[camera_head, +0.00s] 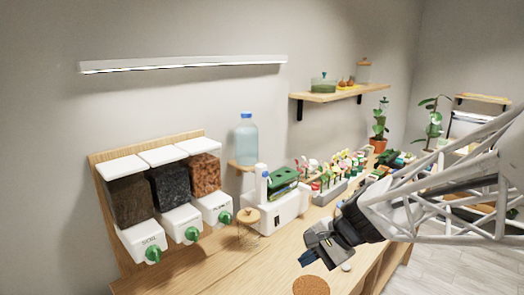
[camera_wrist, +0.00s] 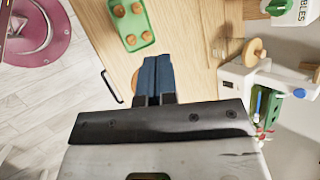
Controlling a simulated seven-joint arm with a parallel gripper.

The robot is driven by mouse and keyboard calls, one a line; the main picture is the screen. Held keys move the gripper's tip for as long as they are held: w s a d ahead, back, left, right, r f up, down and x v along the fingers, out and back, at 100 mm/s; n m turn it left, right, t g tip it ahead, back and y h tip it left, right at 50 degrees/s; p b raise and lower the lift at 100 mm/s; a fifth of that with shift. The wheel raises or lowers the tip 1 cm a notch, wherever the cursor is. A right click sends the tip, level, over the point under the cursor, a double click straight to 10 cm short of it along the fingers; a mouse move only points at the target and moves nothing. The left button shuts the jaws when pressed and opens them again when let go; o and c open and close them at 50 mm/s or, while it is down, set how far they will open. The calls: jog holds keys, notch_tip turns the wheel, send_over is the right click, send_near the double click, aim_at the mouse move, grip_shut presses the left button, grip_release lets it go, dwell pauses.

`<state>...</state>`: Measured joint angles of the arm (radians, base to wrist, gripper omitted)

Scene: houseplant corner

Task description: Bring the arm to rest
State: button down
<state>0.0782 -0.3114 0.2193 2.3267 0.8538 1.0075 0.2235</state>
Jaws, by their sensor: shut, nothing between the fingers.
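My gripper (camera_head: 307,258) hangs over the wooden counter (camera_head: 213,272) in the lower right of the head view, with its dark blue fingers pointing down and to the left. In the wrist view my gripper (camera_wrist: 157,72) has its two blue fingers pressed together with nothing between them. A round cork disc (camera_head: 311,286) lies on the counter close below the fingertips in the head view. In the wrist view the fingers partly hide it. The gripper holds nothing.
Three dispensers (camera_head: 163,180) with green knobs stand at the left against the wall. A wooden-lidded jar (camera_head: 248,238) and a white machine (camera_head: 280,213) stand behind the gripper. A green tray (camera_wrist: 131,22) with round brown pieces lies nearby. The counter's front left is clear.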

jog(key=s+d+r+n+h, duration=0.1)
jog(key=s+d+n+h, duration=0.3)
jog(key=s, duration=0.4)
jog(key=s+d+r+n+t+h, duration=0.1)
jog(key=s+d+n+h, duration=0.3)
jog(key=s, duration=0.4)
jog(key=shift+r+n, duration=0.6)
jog(key=shift+r, duration=0.1)
dwell(2.0)
